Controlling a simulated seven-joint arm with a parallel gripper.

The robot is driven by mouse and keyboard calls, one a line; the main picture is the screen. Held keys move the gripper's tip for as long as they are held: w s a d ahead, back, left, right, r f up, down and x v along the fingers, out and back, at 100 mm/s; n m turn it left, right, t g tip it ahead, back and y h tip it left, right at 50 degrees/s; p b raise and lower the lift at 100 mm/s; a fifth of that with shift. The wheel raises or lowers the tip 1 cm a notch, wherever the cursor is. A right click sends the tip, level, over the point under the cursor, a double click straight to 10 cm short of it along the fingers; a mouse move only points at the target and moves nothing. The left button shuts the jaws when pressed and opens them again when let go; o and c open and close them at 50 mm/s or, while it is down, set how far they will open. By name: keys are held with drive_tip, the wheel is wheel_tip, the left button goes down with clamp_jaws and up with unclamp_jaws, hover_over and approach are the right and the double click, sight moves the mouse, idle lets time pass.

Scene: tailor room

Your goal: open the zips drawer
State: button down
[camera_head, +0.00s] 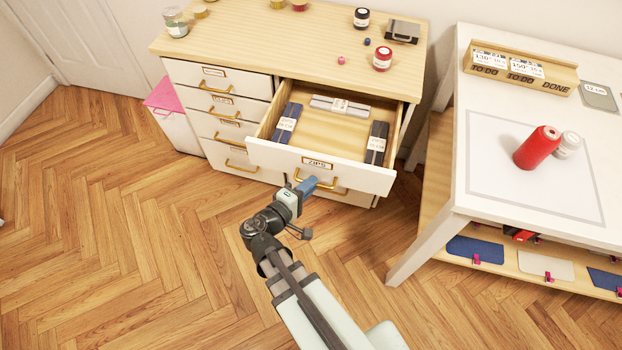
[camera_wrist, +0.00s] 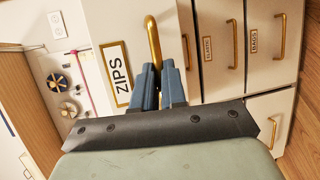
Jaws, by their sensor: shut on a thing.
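The zips drawer (camera_head: 276,159) is pulled well out of the upper right of the wooden cabinet. Its white front carries a "ZIPS" label, which also shows in the wrist view (camera_wrist: 117,75). Inside lie two dark zip packs at the sides and a grey one (camera_head: 340,107) at the back. My gripper (camera_head: 308,184) is at the drawer front, its blue fingers shut on the brass handle (camera_wrist: 153,42). The fingers hide the lower end of the handle in the wrist view.
Closed drawers with brass handles (camera_head: 216,87) fill the cabinet's left column. Spools and jars stand on the cabinet top (camera_head: 280,50). A pink-topped bin (camera_head: 170,115) is at the left. The floor in front is clear.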

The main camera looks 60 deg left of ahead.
drive_tip(key=c, duration=1.2)
unclamp_jaws()
drive_tip(key=v, duration=1.4)
